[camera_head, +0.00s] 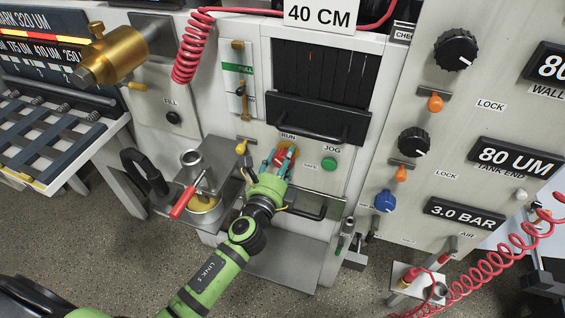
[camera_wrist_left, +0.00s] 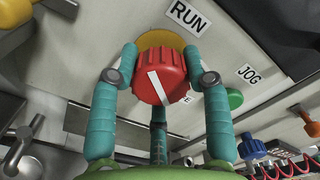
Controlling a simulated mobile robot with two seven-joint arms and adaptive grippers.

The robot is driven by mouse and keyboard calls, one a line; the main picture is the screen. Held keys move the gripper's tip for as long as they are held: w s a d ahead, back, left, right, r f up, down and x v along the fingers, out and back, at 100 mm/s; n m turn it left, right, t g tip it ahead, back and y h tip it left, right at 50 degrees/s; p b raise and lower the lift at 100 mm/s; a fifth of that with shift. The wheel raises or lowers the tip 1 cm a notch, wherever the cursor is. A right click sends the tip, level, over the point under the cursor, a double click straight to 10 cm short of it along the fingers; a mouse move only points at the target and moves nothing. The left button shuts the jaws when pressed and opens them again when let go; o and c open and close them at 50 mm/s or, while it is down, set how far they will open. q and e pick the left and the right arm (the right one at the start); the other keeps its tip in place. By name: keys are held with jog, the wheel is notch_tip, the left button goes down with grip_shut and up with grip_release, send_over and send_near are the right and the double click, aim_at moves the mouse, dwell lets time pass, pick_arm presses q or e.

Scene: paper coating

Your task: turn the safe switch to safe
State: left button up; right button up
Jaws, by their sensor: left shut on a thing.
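The safe switch is a red ribbed knob (camera_wrist_left: 165,72) on a round yellow plate, centred in the left wrist view. A white line runs across its face, slanting from upper left to lower right. In the head view the red knob (camera_head: 281,156) shows partly between my fingers. My left gripper (camera_wrist_left: 160,75) is shut on the knob, with teal fingers on both its sides; it also shows in the head view (camera_head: 281,155). The label RUN (camera_wrist_left: 189,16) is above the knob and JOG (camera_wrist_left: 248,74) is to its right. The SAFE label (camera_head: 309,165) is mostly hidden in the wrist view. My right gripper is not in view.
A green button (camera_head: 329,164) is right of the knob. A black bar handle (camera_head: 318,128) lies above, and a dark bracket handle (camera_head: 315,212) below. Black dials are on the right panel.

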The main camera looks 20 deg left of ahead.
pick_arm(q)
jog(key=n, duration=0.4)
jog(key=shift+s+d+f+b, duration=0.1)
jog(key=shift+d+f+b, duration=0.15)
jog(key=shift+f+b, duration=0.1)
jog(key=shift+r+n, duration=0.1)
jog(key=shift+n, duration=1.6)
jog(key=o, duration=1.2)
jog(key=shift+c, duration=0.2)
jog(key=shift+r, duration=0.2)
